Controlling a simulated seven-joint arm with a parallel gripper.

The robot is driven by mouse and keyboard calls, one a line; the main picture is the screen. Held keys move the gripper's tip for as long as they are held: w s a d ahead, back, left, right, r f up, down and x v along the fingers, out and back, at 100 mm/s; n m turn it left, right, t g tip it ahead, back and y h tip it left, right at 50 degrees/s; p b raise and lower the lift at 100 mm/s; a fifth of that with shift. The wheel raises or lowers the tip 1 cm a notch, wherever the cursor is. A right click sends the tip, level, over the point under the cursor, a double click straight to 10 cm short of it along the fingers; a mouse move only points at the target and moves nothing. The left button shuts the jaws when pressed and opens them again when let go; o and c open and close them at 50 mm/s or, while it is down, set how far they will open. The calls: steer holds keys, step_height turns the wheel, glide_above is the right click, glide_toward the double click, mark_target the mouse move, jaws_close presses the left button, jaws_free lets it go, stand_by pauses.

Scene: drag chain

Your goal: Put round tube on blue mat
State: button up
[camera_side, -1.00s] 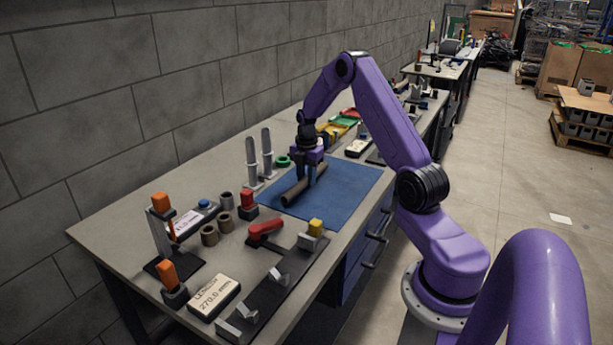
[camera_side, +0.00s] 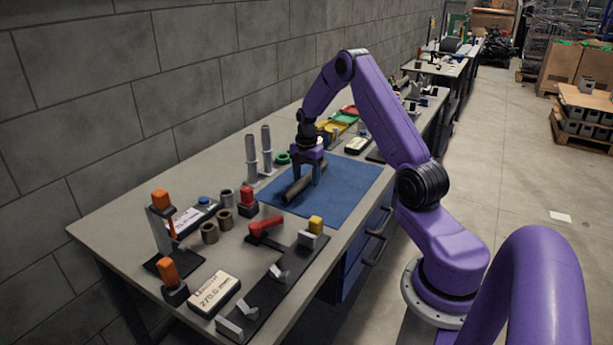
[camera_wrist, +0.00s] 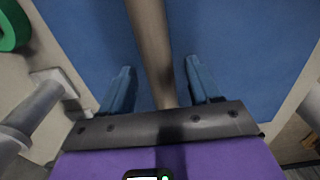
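The round tube (camera_side: 295,191) is a dark brown-grey cylinder lying on its side on the blue mat (camera_side: 348,182). My gripper (camera_side: 307,181) is above the mat with its fingers straddling the tube. In the wrist view, the tube (camera_wrist: 151,40) runs between the two blue fingers of my gripper (camera_wrist: 159,68), with a gap on each side. The gripper is open and holds nothing. The mat (camera_wrist: 235,50) shows on both sides of the tube. The tube's near end is hidden under the gripper body in the wrist view.
Two grey upright posts (camera_side: 259,155) and a green ring (camera_side: 283,158) stand by the mat's left edge. A red block (camera_side: 248,203), brown rings (camera_side: 217,227) and a dark fixture (camera_side: 274,276) lie nearer the camera. The mat's right side is clear.

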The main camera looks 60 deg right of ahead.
step_height(320, 180, up, 17)
steer(key=shift+r, duration=0.2)
stand_by(0.7)
steer(key=s+a+r+m, duration=0.1)
steer(key=s+a, duration=0.3)
steer(key=a, duration=1)
steer(key=s+a+r+m, duration=0.1)
steer(key=s+a, duration=0.2)
steer(key=a, duration=1.1)
steer(key=s+a+f+m, duration=0.1)
steer(key=s+a+f, duration=0.1)
steer(key=s, duration=1)
steer(key=s+a+f+m, duration=0.2)
steer(key=s+a, duration=0.3)
steer(key=s, duration=0.7)
steer(key=shift+a, duration=0.2)
